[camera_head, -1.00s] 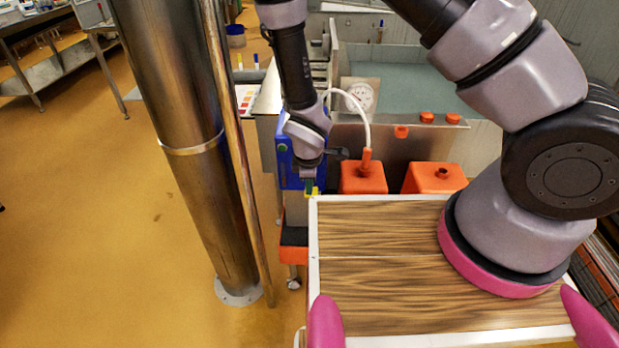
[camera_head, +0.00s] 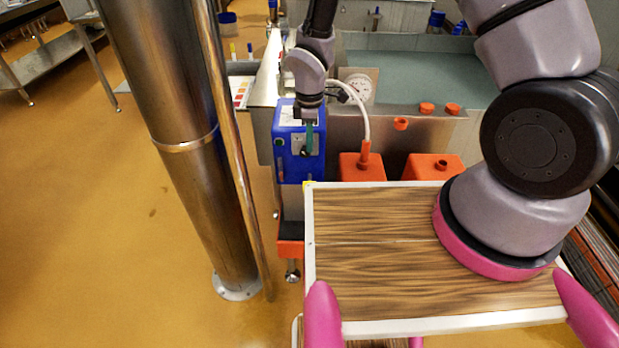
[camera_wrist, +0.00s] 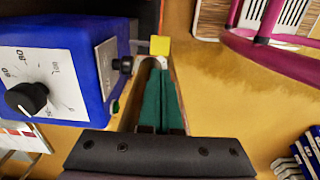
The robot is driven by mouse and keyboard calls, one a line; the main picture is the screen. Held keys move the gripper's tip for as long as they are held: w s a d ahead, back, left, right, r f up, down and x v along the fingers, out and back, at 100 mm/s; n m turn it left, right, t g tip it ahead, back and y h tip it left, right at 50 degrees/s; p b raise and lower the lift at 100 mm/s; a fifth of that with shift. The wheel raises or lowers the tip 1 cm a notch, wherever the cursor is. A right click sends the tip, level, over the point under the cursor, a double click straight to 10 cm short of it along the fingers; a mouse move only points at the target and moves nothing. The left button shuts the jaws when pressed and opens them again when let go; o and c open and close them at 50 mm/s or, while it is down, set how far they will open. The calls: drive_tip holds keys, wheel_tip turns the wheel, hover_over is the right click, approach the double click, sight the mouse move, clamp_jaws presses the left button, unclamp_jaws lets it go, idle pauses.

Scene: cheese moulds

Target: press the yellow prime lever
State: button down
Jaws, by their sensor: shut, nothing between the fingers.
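The yellow prime lever (camera_wrist: 160,45) shows in the wrist view as a small yellow block just beyond my fingertips. In the head view only a small yellow bit (camera_head: 308,184) shows beside the board's corner, below the blue pump box. The blue pump box (camera_head: 287,160) hangs at the vat's left end; it also fills the left of the wrist view (camera_wrist: 75,45), with a black dial knob (camera_wrist: 27,97). My gripper (camera_head: 308,152) has its teal fingers shut and empty, pointing down in front of the box. In the wrist view the fingertips (camera_wrist: 162,70) appear apart from the lever, though depth is unclear.
A steel post (camera_head: 195,150) stands to the left. My wooden-topped board (camera_head: 380,240) lies in front. Orange containers (camera_head: 362,168) with a white hose (camera_head: 362,120) stand right of the pump. The yellow floor (camera_head: 90,220) is open at left.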

drive_tip(key=shift+f, duration=0.15)
approach(310, 180)
drive_tip(key=s+f, duration=0.1)
drive_tip(key=f, duration=0.1)
drive_tip(key=s+f, duration=0.1)
drive_tip(key=f, duration=0.1)
drive_tip(key=s+f, duration=0.1)
drive_tip(key=f, duration=0.1)
drive_tip(key=shift+s+a, duration=0.1)
drive_tip(key=shift+s+f, duration=0.15)
drive_tip(key=shift+s+f+t, duration=0.3)
drive_tip(key=shift+f+t, duration=0.1)
drive_tip(key=shift+t, duration=0.3)
drive_tip(key=shift+s+f+t, duration=0.15)
drive_tip(key=shift+f+t, duration=0.3)
drive_tip(key=shift+t, duration=0.15)
drive_tip(key=shift+s+f, duration=0.2)
drive_tip(key=shift+f, duration=0.5)
drive_tip(key=shift+s+f, duration=0.15)
drive_tip(key=shift+f, duration=0.55)
drive_tip(key=shift+s+f, duration=0.1)
